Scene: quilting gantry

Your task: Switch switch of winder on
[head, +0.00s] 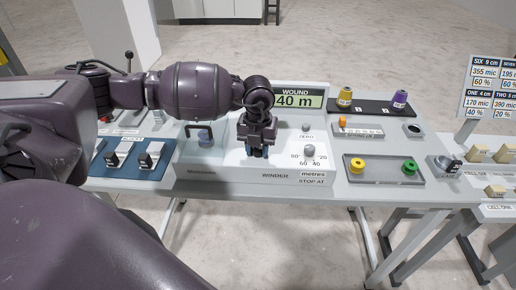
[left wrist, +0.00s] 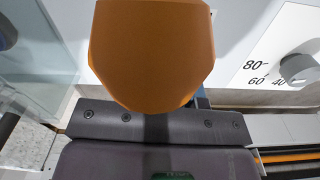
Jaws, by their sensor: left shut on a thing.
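The white winder (head: 221,176) stands on the table in the middle, with a "WOUND" display (head: 293,101) reading 40 m. My left gripper (head: 257,152) points down over the winder's panel, left of the dial (head: 308,150). It is shut on the winder's switch, which it hides in the head view. In the left wrist view a large orange-brown block (left wrist: 152,50) fills the middle in front of my gripper. Which way the switch is set cannot be told. The dial also shows in the left wrist view (left wrist: 298,70). My right gripper is out of view.
A "ZERO" button (head: 306,127) sits above the dial. A clear cover (head: 214,143) is left of my gripper, and a blue panel with switches (head: 130,173) is farther left. A grey tray (head: 384,176) with yellow and green spools and a black spool stand (head: 372,107) are on the right.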

